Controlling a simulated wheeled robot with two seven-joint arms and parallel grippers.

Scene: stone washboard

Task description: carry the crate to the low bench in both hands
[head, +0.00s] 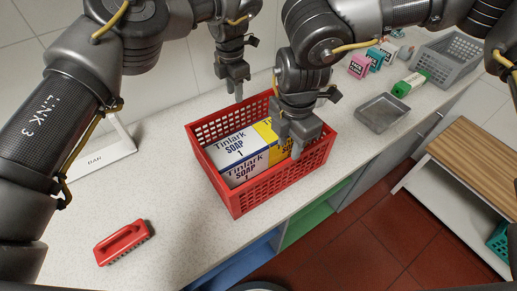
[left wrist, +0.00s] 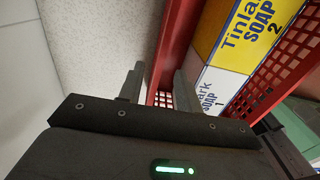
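The red crate (head: 223,187) stands on the speckled counter with white, blue and yellow soap boxes (head: 238,147) in it. My left gripper (head: 238,96) is at the crate's back wall. In the left wrist view its fingers (left wrist: 158,88) are apart, one on the counter side and one on the inner side of the crate's red wall (left wrist: 174,45). My right gripper (head: 286,146) is over the right part of the crate, fingers apart, hiding some boxes. I cannot tell whether it touches the crate. The low bench (head: 475,158) has a wooden top and stands at the right, below the counter.
A red brush (head: 122,241) lies on the counter at the front left. Red floor tiles (head: 365,235) lie clear before the bench.

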